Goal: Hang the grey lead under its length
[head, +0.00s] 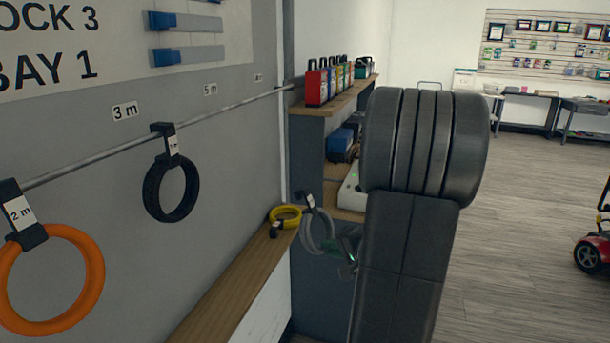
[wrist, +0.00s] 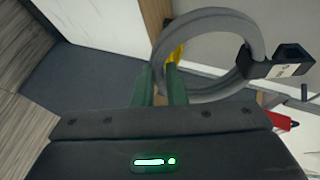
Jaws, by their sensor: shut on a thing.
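The grey lead (head: 307,232) is a coiled ring with a black hook and white tag (head: 309,201) at its top. My gripper (head: 348,246), with green fingers, is shut on the ring's lower right side and holds it in the air beyond the wooden ledge. In the wrist view the grey lead (wrist: 196,42) stands between the green fingers (wrist: 160,84), with its tag and hook (wrist: 283,65) at the right; the tag's text is too small to read. The metal rail (head: 225,108) runs along the wall under length labels "3 m" (head: 125,111) and "5 m" (head: 210,89); a farther label (head: 258,77) is unreadable.
An orange lead (head: 88,262) tagged 2 m and a black lead (head: 190,190) hang on the rail. A yellow lead (head: 286,222) lies on the wooden ledge (head: 215,305). Shelves (head: 320,112) with boxes stand beyond the rail's far end. My arm hides part of them.

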